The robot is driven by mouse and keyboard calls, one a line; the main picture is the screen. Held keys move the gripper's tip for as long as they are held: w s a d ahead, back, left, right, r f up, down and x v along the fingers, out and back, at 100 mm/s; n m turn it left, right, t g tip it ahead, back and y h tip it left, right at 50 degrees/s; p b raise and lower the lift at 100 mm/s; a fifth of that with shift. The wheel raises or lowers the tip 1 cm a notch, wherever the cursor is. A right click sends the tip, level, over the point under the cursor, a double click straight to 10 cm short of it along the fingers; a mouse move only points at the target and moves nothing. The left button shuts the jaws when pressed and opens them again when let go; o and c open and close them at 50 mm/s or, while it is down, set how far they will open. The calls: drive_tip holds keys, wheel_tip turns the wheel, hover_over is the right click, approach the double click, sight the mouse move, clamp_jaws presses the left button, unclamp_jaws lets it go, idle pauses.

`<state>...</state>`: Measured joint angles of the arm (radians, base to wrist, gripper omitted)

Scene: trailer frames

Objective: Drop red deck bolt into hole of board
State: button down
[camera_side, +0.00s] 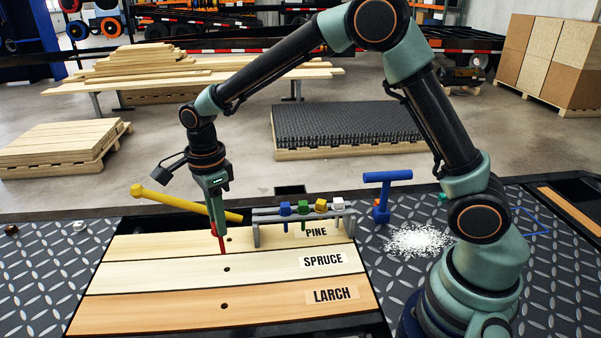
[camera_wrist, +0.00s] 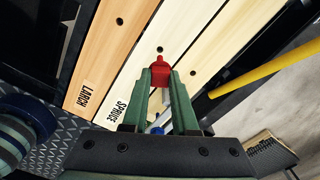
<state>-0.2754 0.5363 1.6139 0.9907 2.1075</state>
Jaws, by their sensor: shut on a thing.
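My gripper (camera_side: 216,222) is shut on the red deck bolt (camera_side: 222,244), which hangs upright with its shank pointing down. In the wrist view the red bolt (camera_wrist: 160,72) sits between the fingertips (camera_wrist: 160,80). Three boards lie side by side: pine (camera_side: 275,236), spruce (camera_side: 165,270) and larch (camera_side: 150,311), each with one dark hole. In the side view the bolt's lower end appears near the pine-spruce seam, between those boards' holes. The bolt's exact height above the boards is unclear.
A grey rack (camera_side: 300,215) with blue, green, yellow and white bolts stands at the pine board's far edge. A yellow-handled tool (camera_side: 185,203) lies behind my gripper. A blue T-handled tool (camera_side: 385,190) and a white granular pile (camera_side: 418,240) are to the right.

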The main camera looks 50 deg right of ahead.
sight(224, 253)
drive_tip(key=shift+f, duration=1.85)
drive_tip(key=shift+f, duration=3.65)
drive_tip(key=c, duration=0.6)
unclamp_jaws()
wheel_tip(224, 253, up, 12)
drive_tip(key=shift+r, duration=0.1)
